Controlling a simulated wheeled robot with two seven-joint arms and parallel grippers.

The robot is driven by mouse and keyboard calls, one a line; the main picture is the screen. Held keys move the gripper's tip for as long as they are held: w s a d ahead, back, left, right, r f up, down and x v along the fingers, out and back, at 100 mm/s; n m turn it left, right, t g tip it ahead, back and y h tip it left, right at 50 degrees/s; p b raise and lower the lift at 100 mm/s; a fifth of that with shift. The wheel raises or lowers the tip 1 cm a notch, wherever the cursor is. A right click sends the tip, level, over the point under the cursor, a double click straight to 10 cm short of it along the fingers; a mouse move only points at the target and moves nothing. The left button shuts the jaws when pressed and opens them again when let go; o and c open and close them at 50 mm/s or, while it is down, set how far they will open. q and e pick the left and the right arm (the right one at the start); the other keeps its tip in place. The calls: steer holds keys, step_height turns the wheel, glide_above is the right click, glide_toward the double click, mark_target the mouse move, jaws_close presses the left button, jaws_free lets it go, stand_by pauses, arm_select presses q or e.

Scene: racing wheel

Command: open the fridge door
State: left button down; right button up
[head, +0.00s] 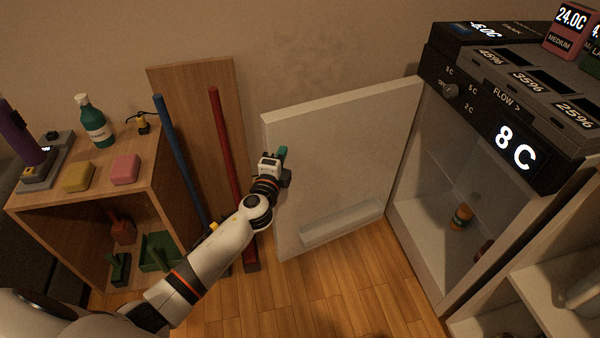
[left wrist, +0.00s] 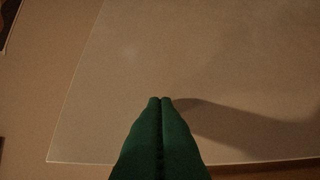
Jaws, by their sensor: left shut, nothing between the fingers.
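The fridge (head: 466,215) stands at the right with a black top panel that reads 8 C. Its white door (head: 345,150) is swung wide open to the left, with its inner face and a door shelf (head: 340,225) showing. My left gripper (head: 282,153) is at the free edge of the door, near its upper left part. In the left wrist view its green fingers (left wrist: 161,103) are shut together with nothing between them, in front of the pale door panel (left wrist: 200,70). Whether they touch the door I cannot tell. My right gripper is not in view.
A wooden cabinet (head: 75,195) at the left holds a green bottle (head: 94,122), sponges and tools. A blue pole (head: 180,155) and a red pole (head: 222,140) lean by a wooden board (head: 196,85). An orange bottle (head: 461,216) stands inside the fridge.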

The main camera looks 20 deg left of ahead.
mark_target(264, 144)
arm_select(q)
steer(key=w+a, duration=0.1)
steer(key=a, duration=0.1)
steer(key=w+a+b, duration=0.1)
steer(key=w+a, duration=0.3)
steer(key=shift+a+b, duration=0.3)
steer(key=shift+b, duration=0.05)
steer(key=shift+w+a+r, duration=0.1)
steer(key=shift+w+a, duration=0.15)
steer(key=shift+s+d, duration=0.1)
